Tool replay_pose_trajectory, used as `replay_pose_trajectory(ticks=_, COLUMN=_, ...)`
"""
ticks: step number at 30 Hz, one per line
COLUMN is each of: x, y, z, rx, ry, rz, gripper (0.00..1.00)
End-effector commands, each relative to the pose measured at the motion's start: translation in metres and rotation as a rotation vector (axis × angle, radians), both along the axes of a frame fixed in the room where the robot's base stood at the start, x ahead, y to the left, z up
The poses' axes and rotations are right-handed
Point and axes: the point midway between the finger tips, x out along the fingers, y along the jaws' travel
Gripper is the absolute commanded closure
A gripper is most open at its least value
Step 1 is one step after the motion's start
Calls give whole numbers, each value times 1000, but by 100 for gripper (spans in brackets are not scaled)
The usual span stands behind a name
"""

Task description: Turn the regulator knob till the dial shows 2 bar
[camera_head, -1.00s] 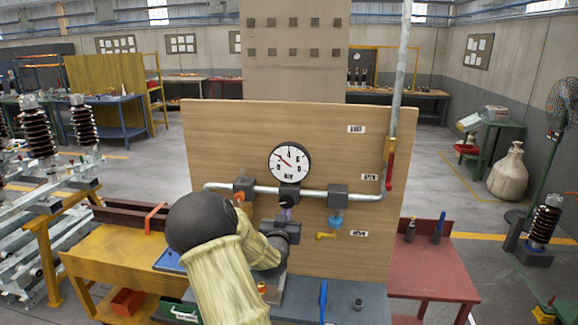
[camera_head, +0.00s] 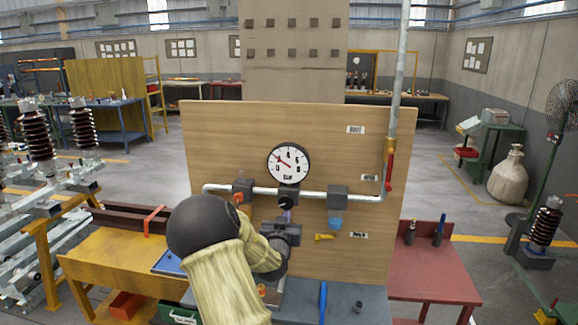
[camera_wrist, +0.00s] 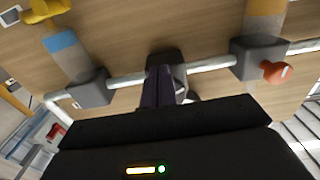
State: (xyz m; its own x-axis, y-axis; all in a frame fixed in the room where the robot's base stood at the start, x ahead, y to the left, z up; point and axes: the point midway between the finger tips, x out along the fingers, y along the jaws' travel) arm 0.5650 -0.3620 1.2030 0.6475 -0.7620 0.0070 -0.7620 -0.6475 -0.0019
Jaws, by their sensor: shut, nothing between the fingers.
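The round white dial (camera_head: 288,163) is on the wooden panel. Its red needle points up and left, around the 2 mark; the exact reading is too small to tell. The black regulator knob (camera_head: 286,203) sits just below the dial on the pipe. My gripper (camera_head: 287,216) is below and in front of the knob, its purple fingers pointing up toward it. In the wrist view the shut fingers (camera_wrist: 160,88) reach up to the dark regulator body (camera_wrist: 167,62). They partly hide the knob, and I cannot tell whether they touch it. Nothing is held.
The pipe (camera_head: 220,188) carries a valve with an orange knob (camera_head: 238,198) left of the regulator and a blue-tipped fitting (camera_head: 335,222) at right. A yellow handle (camera_head: 324,237) and a red lever (camera_head: 389,172) are further right. A blue tool (camera_head: 323,298) stands below at the front.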

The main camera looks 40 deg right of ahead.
Motion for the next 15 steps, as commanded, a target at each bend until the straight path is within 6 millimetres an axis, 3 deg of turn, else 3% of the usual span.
replay_pose_trajectory(ticks=15, x=-22, y=29, z=-4, rx=5, ry=4, rz=4, gripper=100)
